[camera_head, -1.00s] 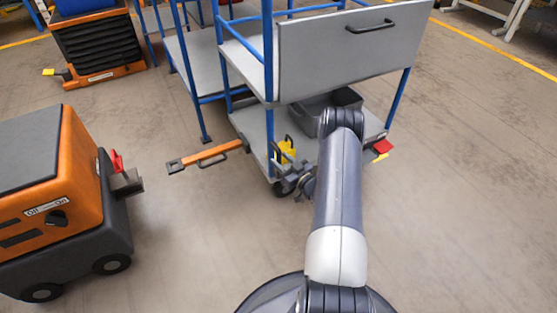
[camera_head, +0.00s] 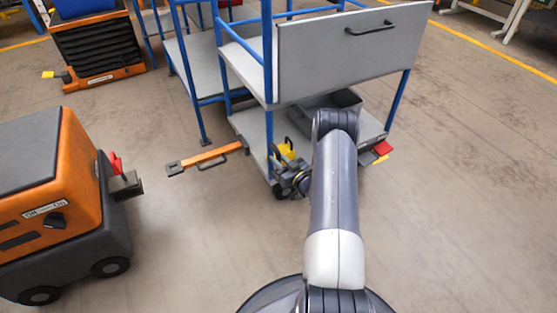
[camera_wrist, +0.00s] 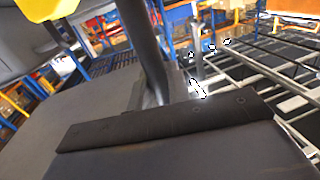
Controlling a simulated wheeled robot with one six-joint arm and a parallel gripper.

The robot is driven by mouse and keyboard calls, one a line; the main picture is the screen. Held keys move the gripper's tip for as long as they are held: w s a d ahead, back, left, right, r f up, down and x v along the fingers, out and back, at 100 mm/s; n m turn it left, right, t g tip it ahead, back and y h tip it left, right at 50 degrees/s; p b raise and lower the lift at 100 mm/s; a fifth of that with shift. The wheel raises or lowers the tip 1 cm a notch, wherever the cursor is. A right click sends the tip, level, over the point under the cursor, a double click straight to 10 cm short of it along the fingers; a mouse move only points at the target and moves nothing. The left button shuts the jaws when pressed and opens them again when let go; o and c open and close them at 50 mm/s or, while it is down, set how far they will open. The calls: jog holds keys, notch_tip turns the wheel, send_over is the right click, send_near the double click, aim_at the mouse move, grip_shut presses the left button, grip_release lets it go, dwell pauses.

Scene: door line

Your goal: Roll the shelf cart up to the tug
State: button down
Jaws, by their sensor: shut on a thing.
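The shelf cart (camera_head: 340,58) has grey shelves, blue posts and a grey panel with a black handle. Its orange tow bar (camera_head: 212,156) points left. The orange and grey tug (camera_head: 50,190) stands at the left. Its grey hitch with a red piece (camera_head: 125,182) faces the tow bar's end, with a clear gap between them. My gripper (camera_head: 285,182) is at the cart's near lower corner, by the wheel, and is shut on the cart. The exact grip is partly hidden by my arm. The wrist view shows a dark upright close up between grey surfaces.
Another blue-framed cart (camera_head: 192,62) stands just behind. A second orange and black tug (camera_head: 98,50) is at the back left. Floor at the right and front is clear.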

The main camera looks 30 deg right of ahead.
dwell(0.3)
jog(key=a+b, duration=0.3)
jog(key=a, duration=1.7)
jog(key=shift+s, duration=0.4)
jog(key=c, duration=1.4)
grip_release()
jog(key=p+v, duration=0.2)
jog(key=v, duration=0.8)
jog(key=shift+s+d, duration=0.15)
jog(key=shift+s, duration=0.2)
